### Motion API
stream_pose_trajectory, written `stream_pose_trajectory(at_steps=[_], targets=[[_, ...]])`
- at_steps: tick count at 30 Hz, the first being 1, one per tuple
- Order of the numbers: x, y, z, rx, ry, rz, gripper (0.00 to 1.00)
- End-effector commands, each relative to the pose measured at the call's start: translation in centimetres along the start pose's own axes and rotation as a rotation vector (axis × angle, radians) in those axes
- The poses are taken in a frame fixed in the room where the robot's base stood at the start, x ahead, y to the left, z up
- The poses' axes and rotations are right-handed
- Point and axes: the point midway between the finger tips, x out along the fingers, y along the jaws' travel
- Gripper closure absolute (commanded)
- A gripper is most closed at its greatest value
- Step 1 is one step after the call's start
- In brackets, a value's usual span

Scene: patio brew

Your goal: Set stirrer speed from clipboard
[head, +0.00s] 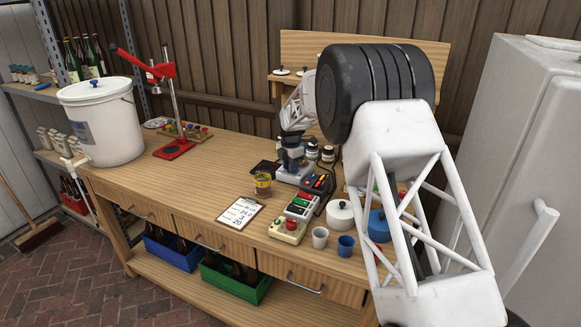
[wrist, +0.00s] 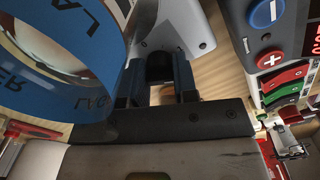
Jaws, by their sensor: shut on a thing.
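The clipboard (head: 240,212) lies flat near the bench's front edge in the head view. Its sheet has several handwritten lines; "25.0", "3" and "20" seem readable, the rest is too small. The pale stirrer (head: 292,177) stands at the bench's middle, right of the clipboard and farther back. My gripper (head: 293,160) is down at the stirrer and hides part of it. In the wrist view, my gripper (wrist: 160,80) is shut on a dark knob (wrist: 158,66) in front of the stirrer's pale body (wrist: 176,28). The knob's setting cannot be read.
A controller (wrist: 268,50) with plus and minus buttons is on the right. A glass jar (head: 263,184), another button box (head: 289,228) and two cups (head: 320,238) stand nearby. The bench's left middle is clear.

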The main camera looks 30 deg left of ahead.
Motion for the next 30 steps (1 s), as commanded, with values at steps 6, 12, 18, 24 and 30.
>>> stream_pose_trajectory(at_steps=[6,12,18,24,30], targets=[[-0.09,0.02,0.04,0.047,-0.001,0.001,0.97],[-0.1,0.02,0.05,0.052,-0.001,0.001,0.97],[-0.11,0.02,0.05,0.052,-0.001,0.001,0.7],[-0.07,0.01,0.03,0.051,-0.001,0.001,0.47],[-0.05,0.0,0.01,0.051,0.0,0.0,0.47]])
